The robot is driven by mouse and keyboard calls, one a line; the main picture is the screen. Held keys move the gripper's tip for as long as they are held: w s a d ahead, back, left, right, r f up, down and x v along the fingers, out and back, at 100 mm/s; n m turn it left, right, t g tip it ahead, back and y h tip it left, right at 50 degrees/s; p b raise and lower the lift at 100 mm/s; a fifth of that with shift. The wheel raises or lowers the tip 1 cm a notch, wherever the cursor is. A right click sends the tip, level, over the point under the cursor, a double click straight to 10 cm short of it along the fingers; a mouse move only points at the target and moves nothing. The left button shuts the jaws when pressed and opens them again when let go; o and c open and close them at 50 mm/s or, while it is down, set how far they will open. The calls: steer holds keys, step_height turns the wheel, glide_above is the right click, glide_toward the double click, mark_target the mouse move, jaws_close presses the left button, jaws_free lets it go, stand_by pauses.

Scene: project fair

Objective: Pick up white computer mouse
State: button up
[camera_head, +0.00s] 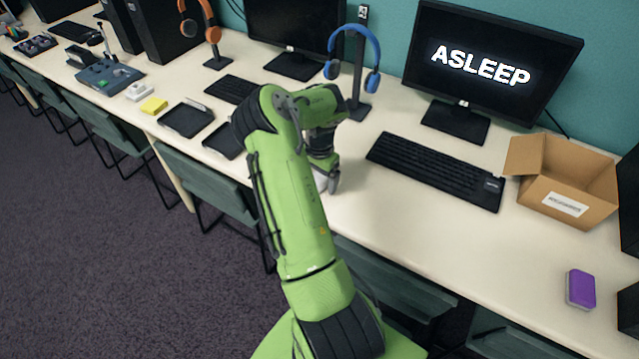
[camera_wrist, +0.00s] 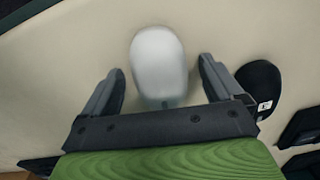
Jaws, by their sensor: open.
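A white computer mouse (camera_wrist: 158,66) lies on the pale tabletop in the wrist view. My gripper (camera_wrist: 160,80) is open, with one finger on each side of the mouse and a gap to both. The near end of the mouse reaches close to the gripper's dark crossbar. In the head view my gripper (camera_head: 327,180) is low over the desk (camera_head: 385,205), left of the black keyboard. The mouse is hidden there behind my gripper and arm. I cannot tell how high the fingers are above the tabletop.
A dark rounded object (camera_wrist: 259,86) lies just outside the right finger in the wrist view. The keyboard (camera_head: 436,169), a headphone stand (camera_head: 357,75), a monitor reading ASLEEP (camera_head: 480,78) and an open cardboard box (camera_head: 565,180) stand nearby. The desk between keyboard and purple block (camera_head: 580,289) is clear.

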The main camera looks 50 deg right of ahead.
steer(key=c, duration=1.2)
